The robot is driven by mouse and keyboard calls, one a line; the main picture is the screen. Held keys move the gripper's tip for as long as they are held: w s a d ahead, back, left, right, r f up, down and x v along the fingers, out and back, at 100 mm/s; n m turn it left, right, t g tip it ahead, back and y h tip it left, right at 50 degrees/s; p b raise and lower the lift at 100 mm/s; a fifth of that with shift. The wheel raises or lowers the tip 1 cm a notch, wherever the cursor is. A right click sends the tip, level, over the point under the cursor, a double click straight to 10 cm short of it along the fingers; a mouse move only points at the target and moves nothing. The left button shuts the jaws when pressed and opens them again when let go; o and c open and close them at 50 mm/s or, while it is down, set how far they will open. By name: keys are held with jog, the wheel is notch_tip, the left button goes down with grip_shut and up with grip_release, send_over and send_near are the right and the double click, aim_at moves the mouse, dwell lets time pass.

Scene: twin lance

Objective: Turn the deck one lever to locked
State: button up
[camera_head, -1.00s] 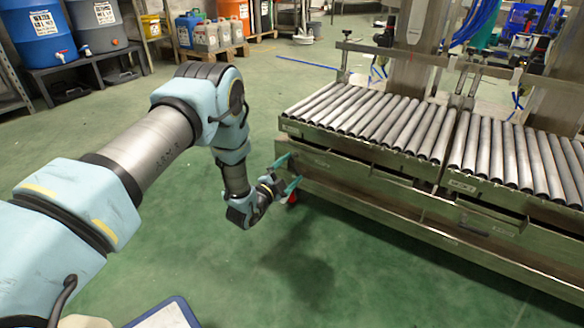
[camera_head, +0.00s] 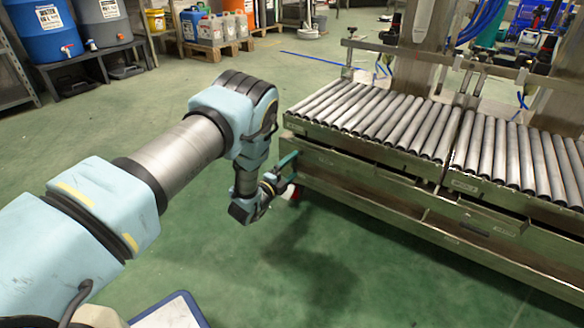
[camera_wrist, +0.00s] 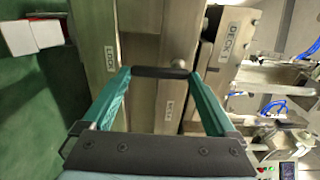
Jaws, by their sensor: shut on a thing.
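The deck one lever shows in the wrist view as a dark bar (camera_wrist: 150,72) lying crosswise between my fingertips. My gripper (camera_wrist: 160,73) has two teal fingers shut on its ends. A plate labelled DECK (camera_wrist: 228,45) is just right of the gripper. Small labels that seem to read LOCK are on the metal left of the bar (camera_wrist: 110,58) and below it (camera_wrist: 169,110). In the head view my gripper (camera_head: 287,172) is at the left end of the roller conveyor (camera_head: 350,170), low on its frame. The lever is too small to make out there.
The conveyor's rollers (camera_head: 400,120) and steel frame stretch to the right of my gripper. A red and white piece (camera_wrist: 38,33) is at upper left in the wrist view. Barrels (camera_head: 55,32) and jugs stand far back.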

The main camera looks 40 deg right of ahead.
jog(key=shift+w+a+f, duration=0.1)
jog(key=o, duration=1)
jog(key=p+v, duration=0.4)
jog(key=v, duration=0.6)
jog(key=shift+a, duration=0.35)
